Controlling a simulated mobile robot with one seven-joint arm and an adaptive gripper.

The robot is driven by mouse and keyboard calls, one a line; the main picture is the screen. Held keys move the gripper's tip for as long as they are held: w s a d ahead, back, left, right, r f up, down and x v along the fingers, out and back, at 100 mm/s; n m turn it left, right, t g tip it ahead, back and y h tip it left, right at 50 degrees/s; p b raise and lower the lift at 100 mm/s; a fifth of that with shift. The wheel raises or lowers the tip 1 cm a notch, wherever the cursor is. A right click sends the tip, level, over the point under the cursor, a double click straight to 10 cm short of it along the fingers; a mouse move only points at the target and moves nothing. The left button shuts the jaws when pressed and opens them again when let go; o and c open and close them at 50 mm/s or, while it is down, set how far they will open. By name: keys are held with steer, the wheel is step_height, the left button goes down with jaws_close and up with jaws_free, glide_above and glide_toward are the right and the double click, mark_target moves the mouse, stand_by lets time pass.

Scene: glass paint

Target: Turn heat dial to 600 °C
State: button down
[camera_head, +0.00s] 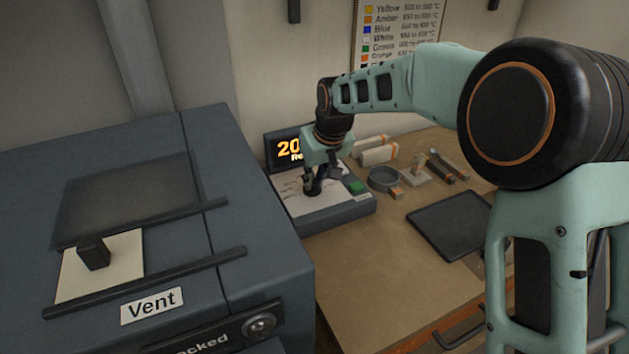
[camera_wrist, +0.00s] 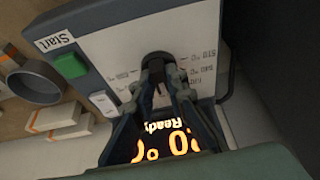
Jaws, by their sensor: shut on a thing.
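The heat dial (camera_wrist: 153,66) is a dark knob on the pale top of the control box (camera_wrist: 112,46), with temperature marks printed around it. My gripper (camera_wrist: 157,78) is shut on the dial from above; in the head view my gripper (camera_head: 314,186) hides most of the knob. I cannot tell which mark the dial points at. The display (camera_head: 287,149) glows orange; "20" and part of "Re" show in the head view, the rest behind my arm. In the wrist view the display (camera_wrist: 160,145) appears upside down and reads "Ready" with partly hidden digits.
A green Start button (camera_head: 357,187) sits right of the dial. A grey furnace-like cabinet (camera_head: 150,200) labelled "Vent" fills the left. A ring dish (camera_head: 383,178), small blocks and a dark pad (camera_head: 450,225) lie on the bench. A colour chart (camera_head: 395,30) hangs on the wall.

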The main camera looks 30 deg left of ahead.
stand_by(0.4)
steer(key=c, duration=1.9)
jaws_free()
steer(key=shift+c, duration=0.2)
steer(key=shift+r, duration=0.1)
steer(key=v, duration=1.2)
steer(key=shift+w, duration=0.1)
